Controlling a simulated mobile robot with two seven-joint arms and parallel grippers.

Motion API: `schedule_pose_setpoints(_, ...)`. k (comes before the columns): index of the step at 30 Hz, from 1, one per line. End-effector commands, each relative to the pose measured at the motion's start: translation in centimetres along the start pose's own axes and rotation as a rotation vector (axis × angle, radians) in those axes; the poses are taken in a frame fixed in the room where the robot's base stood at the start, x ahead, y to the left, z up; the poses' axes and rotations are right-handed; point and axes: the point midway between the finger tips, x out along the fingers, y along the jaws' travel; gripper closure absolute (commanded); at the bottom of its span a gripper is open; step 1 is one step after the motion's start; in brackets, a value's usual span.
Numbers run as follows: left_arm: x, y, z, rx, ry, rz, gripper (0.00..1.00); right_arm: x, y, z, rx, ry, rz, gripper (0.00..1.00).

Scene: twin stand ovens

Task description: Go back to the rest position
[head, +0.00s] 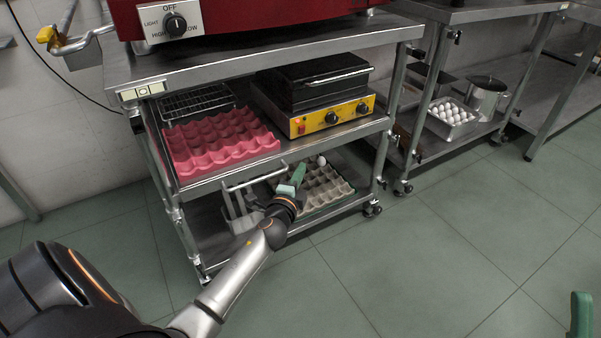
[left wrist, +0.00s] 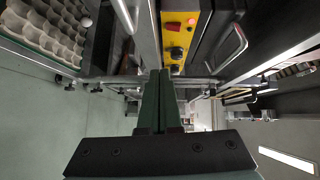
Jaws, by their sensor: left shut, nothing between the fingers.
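My left gripper (head: 293,180) reaches from the lower left toward the lower shelf of the steel stand. It is shut and empty. In the left wrist view its green fingers (left wrist: 160,95) lie together. In the head view it is in front of the left part of a grey egg tray (head: 325,187), which also shows in the left wrist view (left wrist: 45,30). I cannot tell whether they touch. One white egg (head: 321,160) sits in that tray. A green part of my right gripper (head: 581,315) shows at the lower right edge; its opening cannot be seen.
The stand (head: 270,55) carries a red oven (head: 240,15) on top, and a pink egg tray (head: 220,143) and a yellow-fronted grill (head: 330,118) on its middle shelf. A tray of eggs (head: 452,112) and a pot (head: 487,97) stand farther right. The floor (head: 440,260) in front is clear.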

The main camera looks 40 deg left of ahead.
Motion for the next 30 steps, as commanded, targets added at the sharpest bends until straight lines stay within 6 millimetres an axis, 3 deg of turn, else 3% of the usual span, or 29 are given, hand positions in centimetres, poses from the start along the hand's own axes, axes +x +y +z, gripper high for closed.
schedule_pose_setpoints(14,-0.1,-0.1,-0.1,-0.002,0.003,-0.001,1.00,0.0,0.0,0.0,0.002,0.000,0.004,0.50)
schedule_pose_setpoints(17,-0.8,-0.6,-1.2,-0.036,0.047,-0.014,1.00,0.0,0.0,0.0,0.002,0.000,0.004,0.50)
schedule_pose_setpoints(19,-2.1,-1.7,-3.2,-0.096,0.126,-0.033,1.00,0.0,0.0,0.0,0.001,0.000,0.003,0.50)
schedule_pose_setpoints(23,-7.1,-5.2,-9.2,-0.296,0.370,-0.076,1.00,0.0,0.0,0.0,0.001,0.000,0.002,0.50)
schedule_pose_setpoints(27,-14.8,-10.1,-15.0,-0.556,0.661,-0.099,1.00,0.0,0.0,0.0,0.000,0.000,0.001,0.50)
schedule_pose_setpoints(30,-20.2,-13.7,-17.5,-0.729,0.837,-0.102,1.00,0.0,0.0,0.0,0.000,0.000,0.001,0.50)
